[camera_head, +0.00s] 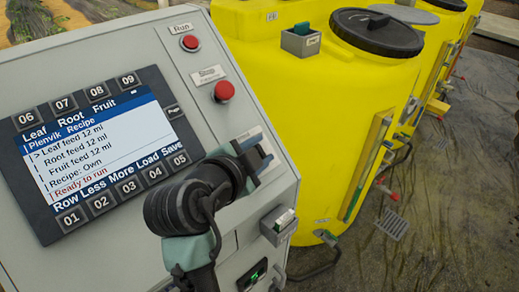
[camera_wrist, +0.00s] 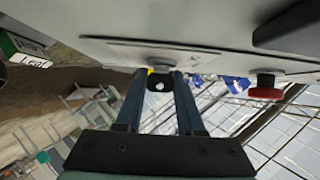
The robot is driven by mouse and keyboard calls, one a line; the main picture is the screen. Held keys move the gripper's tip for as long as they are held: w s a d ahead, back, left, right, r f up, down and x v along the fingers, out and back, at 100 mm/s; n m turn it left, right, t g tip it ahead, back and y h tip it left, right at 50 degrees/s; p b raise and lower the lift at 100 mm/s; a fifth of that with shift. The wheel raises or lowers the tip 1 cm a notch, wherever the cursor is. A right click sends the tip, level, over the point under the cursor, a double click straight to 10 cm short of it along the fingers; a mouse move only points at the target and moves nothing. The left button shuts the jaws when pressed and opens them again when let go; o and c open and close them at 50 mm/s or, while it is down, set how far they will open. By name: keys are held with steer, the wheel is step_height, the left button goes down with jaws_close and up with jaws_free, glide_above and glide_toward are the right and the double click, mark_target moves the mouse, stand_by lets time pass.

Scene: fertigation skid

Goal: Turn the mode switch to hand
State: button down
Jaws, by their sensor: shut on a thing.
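The mode switch sits on the right side of the sloping grey panel (camera_head: 90,70), below the red stop button. In the head view my gripper (camera_head: 250,157) covers most of it, and only part of its pale plate (camera_head: 268,148) shows. In the wrist view the switch's dark knob (camera_wrist: 160,82) stands out from the plate (camera_wrist: 125,52). The two fingers of my gripper (camera_wrist: 160,88) lie on either side of the knob and are shut on it. The switch's position marks are hidden or too small to read.
A Run button (camera_head: 190,43) and a red stop button (camera_head: 224,91) are above my gripper. A lit screen (camera_head: 90,150) with keys is at left. A small box (camera_head: 279,226) and a green-lit switch (camera_head: 252,276) are below. Yellow tanks (camera_head: 290,90) stand behind.

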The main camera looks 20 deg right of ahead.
steer(key=c, duration=0.5)
jaws_free()
steer(key=shift+a, duration=0.1)
steer(key=b+v, duration=0.3)
steer(key=v, duration=0.9)
steer(key=shift+s+a+r, duration=0.15)
steer(key=shift+s+a, duration=0.1)
steer(key=shift+s, duration=0.05)
